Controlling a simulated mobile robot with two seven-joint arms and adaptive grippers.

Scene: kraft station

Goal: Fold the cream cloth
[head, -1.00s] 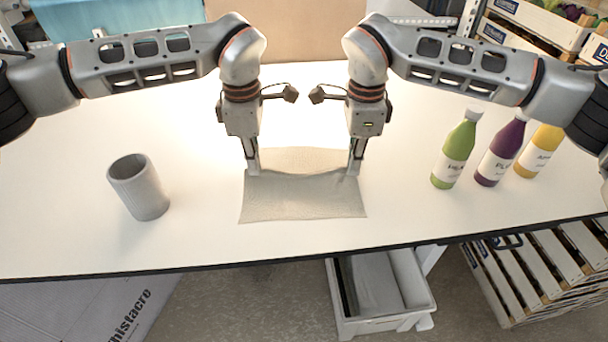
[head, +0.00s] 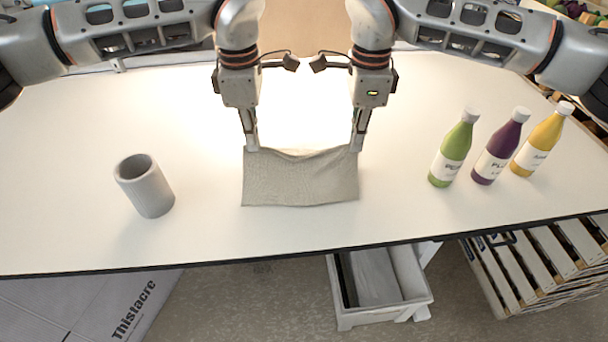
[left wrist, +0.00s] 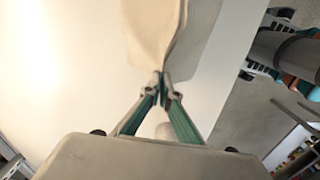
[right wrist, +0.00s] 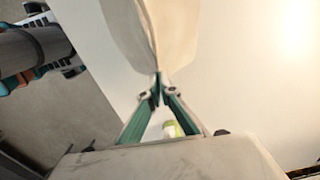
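The cream cloth (head: 300,178) hangs or drapes between my two grippers near the middle of the table, its top edge sagging slightly. My left gripper (head: 251,149) is shut on the cloth's far left corner. My right gripper (head: 356,149) is shut on its far right corner. In the left wrist view the closed fingertips (left wrist: 163,78) pinch the cloth (left wrist: 165,35). In the right wrist view the closed fingertips (right wrist: 157,80) pinch the cloth (right wrist: 145,35) too. How much of the cloth touches the table cannot be told.
A grey cup (head: 146,188) stands on the table (head: 80,235) at the left. Green (head: 453,150), purple (head: 500,150) and yellow (head: 541,145) bottles stand at the right. The table's front edge is close to the cloth. A grey bin (head: 380,290) is on the floor below.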

